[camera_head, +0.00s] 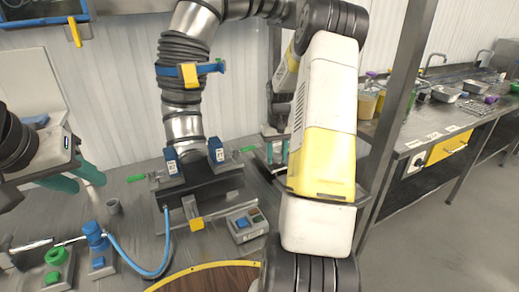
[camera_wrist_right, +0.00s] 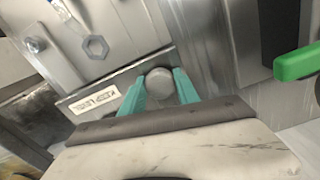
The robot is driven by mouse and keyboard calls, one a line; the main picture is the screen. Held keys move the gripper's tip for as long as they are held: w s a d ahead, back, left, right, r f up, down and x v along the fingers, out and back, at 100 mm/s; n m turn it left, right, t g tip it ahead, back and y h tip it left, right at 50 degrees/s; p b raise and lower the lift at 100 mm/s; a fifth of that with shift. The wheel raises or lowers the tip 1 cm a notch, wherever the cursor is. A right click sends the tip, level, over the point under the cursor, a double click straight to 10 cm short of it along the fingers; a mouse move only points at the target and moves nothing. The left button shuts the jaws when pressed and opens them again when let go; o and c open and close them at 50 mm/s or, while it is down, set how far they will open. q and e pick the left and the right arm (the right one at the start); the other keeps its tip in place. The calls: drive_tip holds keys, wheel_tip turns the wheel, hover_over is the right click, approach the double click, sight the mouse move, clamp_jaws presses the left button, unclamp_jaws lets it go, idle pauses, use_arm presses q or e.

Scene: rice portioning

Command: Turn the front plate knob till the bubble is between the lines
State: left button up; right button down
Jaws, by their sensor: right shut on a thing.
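In the right wrist view a round grey knob (camera_wrist_right: 160,84) sits low on a metal plate (camera_wrist_right: 120,40). The two teal fingers of my right gripper (camera_wrist_right: 159,88) are shut on it, one on each side. In the head view my right gripper (camera_head: 277,152) is partly hidden behind my white and yellow arm, at a metal fixture on the bench. My left gripper (camera_head: 78,178) is at the left with its teal fingers apart and nothing between them. I cannot make out a bubble or its lines in either view.
A lettered label (camera_wrist_right: 95,98) is left of the knob, and a green handle (camera_wrist_right: 298,63) is at the right. A round brown board (camera_head: 205,279) lies in front.

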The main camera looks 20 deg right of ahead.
drive_tip(key=m, duration=0.5)
drive_tip(key=shift+a+m, duration=0.1)
drive_tip(key=shift+m, duration=0.2)
drive_tip(key=m, duration=0.5)
drive_tip(key=shift+m, duration=0.7)
drive_tip(key=c, duration=0.9)
unclamp_jaws()
drive_tip(key=shift+r, duration=0.1)
